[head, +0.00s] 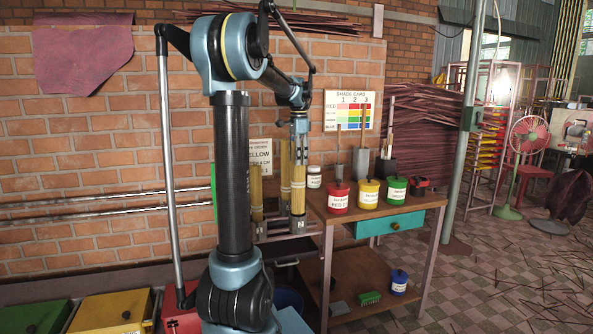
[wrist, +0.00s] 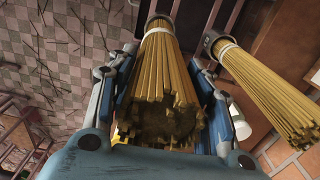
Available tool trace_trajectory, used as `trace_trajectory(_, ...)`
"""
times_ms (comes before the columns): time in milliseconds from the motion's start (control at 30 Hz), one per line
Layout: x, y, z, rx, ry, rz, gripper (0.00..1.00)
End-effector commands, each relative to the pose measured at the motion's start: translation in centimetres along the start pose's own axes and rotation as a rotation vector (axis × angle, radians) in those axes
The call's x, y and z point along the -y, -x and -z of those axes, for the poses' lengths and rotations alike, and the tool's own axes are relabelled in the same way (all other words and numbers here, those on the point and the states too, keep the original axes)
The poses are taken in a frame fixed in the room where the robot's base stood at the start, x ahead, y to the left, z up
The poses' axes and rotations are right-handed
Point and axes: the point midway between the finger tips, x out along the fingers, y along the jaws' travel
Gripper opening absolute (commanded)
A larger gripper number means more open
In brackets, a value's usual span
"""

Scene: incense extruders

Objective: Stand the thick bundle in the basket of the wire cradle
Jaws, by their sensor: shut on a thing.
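My gripper (head: 299,132) is shut on a thick yellow bundle of sticks (head: 298,185), near its top. The bundle hangs upright, and its lower end is at a small grey basket marked 2 (head: 298,224) of the wire cradle (head: 285,236). In the wrist view the held bundle (wrist: 163,70) sits between the two fingers, with a pale band near its far end. Its far end shows at the basket's rim; I cannot tell whether it rests on the basket floor. A second yellow bundle (head: 257,192) stands to the left, also seen in the wrist view (wrist: 262,90).
A wooden bench (head: 400,203) to the right carries red (head: 338,197), yellow (head: 368,193) and green (head: 396,189) tins. A white jar (head: 314,177) stands close to the held bundle. A brick wall is behind, and coloured boxes (head: 112,312) are at lower left.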

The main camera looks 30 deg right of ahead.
Motion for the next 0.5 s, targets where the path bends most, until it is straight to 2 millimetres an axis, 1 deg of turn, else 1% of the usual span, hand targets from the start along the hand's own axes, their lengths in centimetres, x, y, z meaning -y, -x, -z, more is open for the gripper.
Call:
trace_trajectory(33,0.0,0.6,0.0,0.000,0.000,0.000,0.00)
trace_trajectory(200,0.0,2.2,0.0,0.000,0.000,0.000,0.00)
trace_trajectory(500,0.0,4.2,0.0,0.000,0.000,0.000,0.00)
